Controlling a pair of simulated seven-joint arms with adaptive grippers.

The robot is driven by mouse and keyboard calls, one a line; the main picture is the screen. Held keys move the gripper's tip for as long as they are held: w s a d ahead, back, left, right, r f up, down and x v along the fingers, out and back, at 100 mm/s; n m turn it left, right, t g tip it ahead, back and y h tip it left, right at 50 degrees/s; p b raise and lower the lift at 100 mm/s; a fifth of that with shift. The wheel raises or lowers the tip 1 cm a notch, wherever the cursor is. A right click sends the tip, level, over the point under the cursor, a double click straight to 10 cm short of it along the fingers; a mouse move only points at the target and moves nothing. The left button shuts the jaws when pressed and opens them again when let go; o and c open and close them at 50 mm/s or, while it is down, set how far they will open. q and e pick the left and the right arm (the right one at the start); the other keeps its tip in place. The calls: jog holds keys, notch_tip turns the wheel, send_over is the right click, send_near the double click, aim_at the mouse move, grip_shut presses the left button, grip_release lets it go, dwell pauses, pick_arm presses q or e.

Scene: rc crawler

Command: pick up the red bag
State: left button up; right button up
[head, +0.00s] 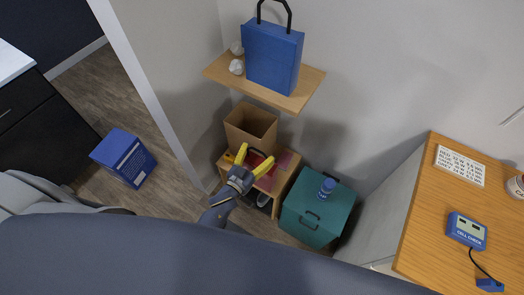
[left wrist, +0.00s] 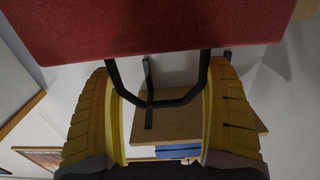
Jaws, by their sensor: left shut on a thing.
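The red bag (head: 268,181) is in the head view at the small low wooden stand, partly hidden by my left gripper (head: 255,156). In the left wrist view the red bag (left wrist: 150,28) fills the top of the picture, and its black handle (left wrist: 160,102) loops between the two yellow fingers of my left gripper (left wrist: 160,75). The gripper is shut on the bag by this handle. I cannot tell whether the bag touches the stand. My right gripper is not in view.
An open cardboard box (head: 250,126) stands just behind. A wooden wall shelf (head: 222,72) above holds a blue bag (head: 272,55). A teal box (head: 318,208) with a blue can (head: 327,187) stands to the right. A blue box (head: 124,158) is on the floor left.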

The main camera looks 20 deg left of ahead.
pick_arm(q)
jog(key=v, duration=1.6)
jog(key=shift+s+a, duration=0.15)
jog(key=shift+s, duration=0.05)
jog(key=shift+r, duration=0.15)
